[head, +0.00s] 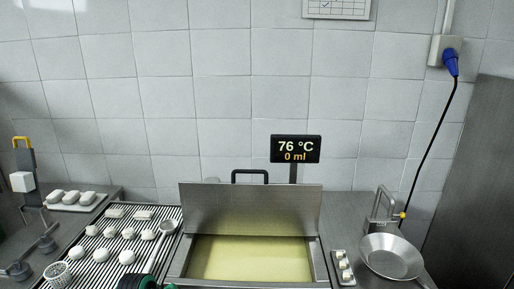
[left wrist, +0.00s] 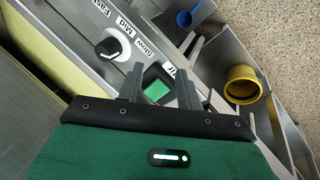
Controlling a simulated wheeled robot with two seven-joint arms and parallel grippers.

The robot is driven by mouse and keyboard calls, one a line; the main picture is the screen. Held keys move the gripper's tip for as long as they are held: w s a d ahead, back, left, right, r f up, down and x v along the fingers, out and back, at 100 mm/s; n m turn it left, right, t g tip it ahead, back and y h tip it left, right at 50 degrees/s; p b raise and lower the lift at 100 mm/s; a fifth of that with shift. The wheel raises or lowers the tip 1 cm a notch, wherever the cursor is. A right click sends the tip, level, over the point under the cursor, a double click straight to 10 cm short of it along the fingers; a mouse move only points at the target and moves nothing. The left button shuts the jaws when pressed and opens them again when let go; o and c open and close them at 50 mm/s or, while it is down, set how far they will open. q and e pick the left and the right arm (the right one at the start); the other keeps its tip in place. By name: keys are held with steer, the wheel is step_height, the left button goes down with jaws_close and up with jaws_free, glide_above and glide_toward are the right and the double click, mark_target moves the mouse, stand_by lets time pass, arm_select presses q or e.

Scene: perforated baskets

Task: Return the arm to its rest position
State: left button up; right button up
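My left gripper (left wrist: 160,85) shows in the left wrist view with its two dark fingers spread apart and nothing held between them. The fingers point toward a metal control panel with a black knob (left wrist: 109,47) and a green-lit switch (left wrist: 157,91). A green and black sleeve covers the wrist behind the fingers. In the head view, only a green and black part of my own arm shows at the bottom edge, and the fingers are hidden there. My right gripper is in neither view.
An open-lidded vat (head: 252,259) of pale yellow liquid stands in the middle. A metal bowl (head: 391,257) stands right. A yellow cup (left wrist: 242,84) sits near the panel.

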arm_select(q)
steer(key=s+r+m+y, duration=0.1)
steer(key=s+m+y, duration=0.45)
steer(key=s, duration=2.55)
step_height(320, 180, down, 30)
steer(key=m+g+h, duration=0.1)
steer(key=m+h, duration=0.1)
steer(key=h, duration=0.1)
steer(key=s+a+f+g, duration=0.1)
steer(key=s+a+f, duration=0.2)
steer(key=s+f, duration=1.7)
steer(key=shift+f+g+y, duration=0.3)
steer(key=shift+f+y, duration=0.05)
steer(key=shift+o, duration=0.4)
steer(key=shift+m, duration=0.25)
